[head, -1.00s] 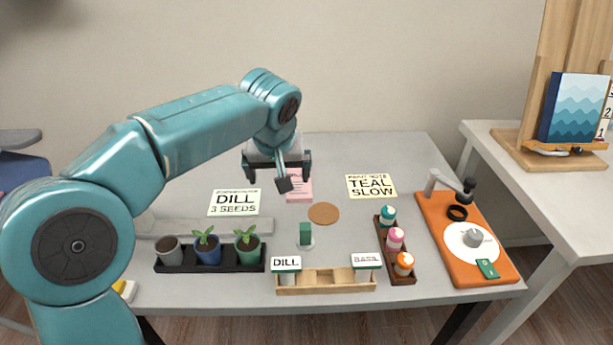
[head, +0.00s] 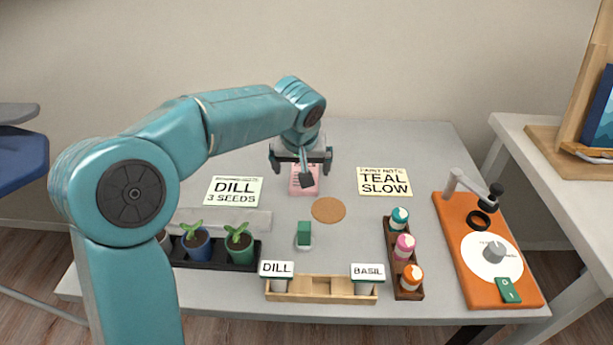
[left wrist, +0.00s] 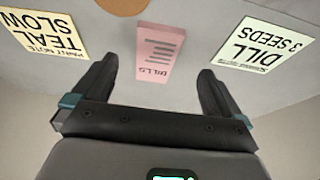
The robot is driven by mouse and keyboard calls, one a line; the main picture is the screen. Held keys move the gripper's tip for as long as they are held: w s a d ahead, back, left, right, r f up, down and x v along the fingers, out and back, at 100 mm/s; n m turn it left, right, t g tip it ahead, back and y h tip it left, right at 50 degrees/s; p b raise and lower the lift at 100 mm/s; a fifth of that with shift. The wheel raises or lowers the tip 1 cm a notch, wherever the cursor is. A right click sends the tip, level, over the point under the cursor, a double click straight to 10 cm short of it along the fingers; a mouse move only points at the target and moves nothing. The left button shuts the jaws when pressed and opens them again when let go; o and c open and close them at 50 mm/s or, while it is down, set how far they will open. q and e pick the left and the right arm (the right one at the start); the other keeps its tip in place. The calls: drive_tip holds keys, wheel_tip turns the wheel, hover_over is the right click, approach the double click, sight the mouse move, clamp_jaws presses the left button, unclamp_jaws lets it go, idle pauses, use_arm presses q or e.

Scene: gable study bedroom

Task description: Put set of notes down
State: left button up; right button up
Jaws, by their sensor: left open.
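The set of notes is a pink pad marked "BILLS" (left wrist: 159,52), lying on the grey desk (head: 380,145) towards the back. It also shows in the head view (head: 304,181), partly hidden by my gripper. My left gripper (head: 301,170) is over the pad's far end. In the left wrist view its two dark fingers (left wrist: 157,80) are spread on either side of the pad, with gaps showing, so it is open and holds nothing. My right gripper is not in view.
A DILL card (head: 234,191) lies left of the pad and a TEAL SLOW card (head: 384,182) right. A round cork coaster (head: 328,210) is in front. Nearer are potted seedlings (head: 238,243), a wooden rack (head: 321,289), paint bottles (head: 405,247) and an orange board (head: 457,250).

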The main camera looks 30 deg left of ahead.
sight(295, 189)
use_arm(q)
drive_tip(key=b+x, duration=0.1)
drive_tip(key=x, duration=0.7)
drive_tip(key=shift+d, duration=0.15)
drive_tip(key=shift+r, duration=0.1)
drive_tip(key=c, duration=1.2)
